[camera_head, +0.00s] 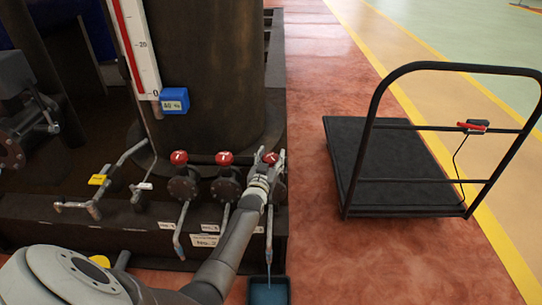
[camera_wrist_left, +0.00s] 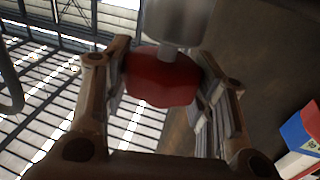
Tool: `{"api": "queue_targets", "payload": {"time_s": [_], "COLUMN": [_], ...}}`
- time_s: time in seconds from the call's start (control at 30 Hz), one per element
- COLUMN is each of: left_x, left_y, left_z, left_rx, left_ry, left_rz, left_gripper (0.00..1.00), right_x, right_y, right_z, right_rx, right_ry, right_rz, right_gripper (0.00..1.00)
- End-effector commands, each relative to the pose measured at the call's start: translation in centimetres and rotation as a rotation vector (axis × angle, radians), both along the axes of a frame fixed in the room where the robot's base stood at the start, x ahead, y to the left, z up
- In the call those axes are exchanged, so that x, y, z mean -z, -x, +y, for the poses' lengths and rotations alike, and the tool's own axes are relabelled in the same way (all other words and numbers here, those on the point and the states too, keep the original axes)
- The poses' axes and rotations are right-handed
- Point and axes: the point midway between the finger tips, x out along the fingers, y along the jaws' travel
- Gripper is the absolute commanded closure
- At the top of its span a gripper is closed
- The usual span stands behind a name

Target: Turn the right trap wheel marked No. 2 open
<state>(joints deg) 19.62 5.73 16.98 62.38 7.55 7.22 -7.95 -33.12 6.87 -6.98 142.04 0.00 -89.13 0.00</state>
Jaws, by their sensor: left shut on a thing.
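Three red wheels stand in a row on the valves along the front of the dark machine: a left one (camera_head: 179,157), a middle one (camera_head: 224,158) and a right one (camera_head: 270,158). My left gripper (camera_head: 268,163) is at the right wheel and shut on it, partly hiding it. In the left wrist view the red wheel (camera_wrist_left: 162,82) sits between the two fingers of my left gripper (camera_wrist_left: 165,95). Small white tags on the ledge are too small to read surely. My right gripper is out of view.
A dark bin (camera_head: 268,292) with blue contents stands below the right valve's outlet pipe; a thin pale line runs down toward it. A white label plate (camera_head: 205,240) is on the ledge. A black platform trolley (camera_head: 385,165) stands right, with free red floor between.

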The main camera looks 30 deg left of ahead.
Motion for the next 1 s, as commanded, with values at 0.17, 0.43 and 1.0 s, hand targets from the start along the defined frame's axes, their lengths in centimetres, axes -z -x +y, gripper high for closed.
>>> {"api": "queue_targets", "payload": {"time_s": [0.17, 0.43, 1.0], "left_x": [-0.18, -0.17, -0.15], "left_y": [-0.09, -0.11, -0.06], "left_z": [-0.18, -0.12, 0.04], "left_rx": [-0.067, -0.172, -0.269], "left_ry": [0.005, 0.005, -0.001], "left_rz": [-0.003, -0.004, -0.003], "left_gripper": [0.72, 0.72, 0.72], "right_x": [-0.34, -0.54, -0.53], "right_y": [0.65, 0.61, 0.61], "right_z": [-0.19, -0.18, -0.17], "right_rx": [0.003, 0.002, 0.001], "right_ry": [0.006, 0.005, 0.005], "right_rz": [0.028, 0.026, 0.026], "right_gripper": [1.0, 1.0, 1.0]}}
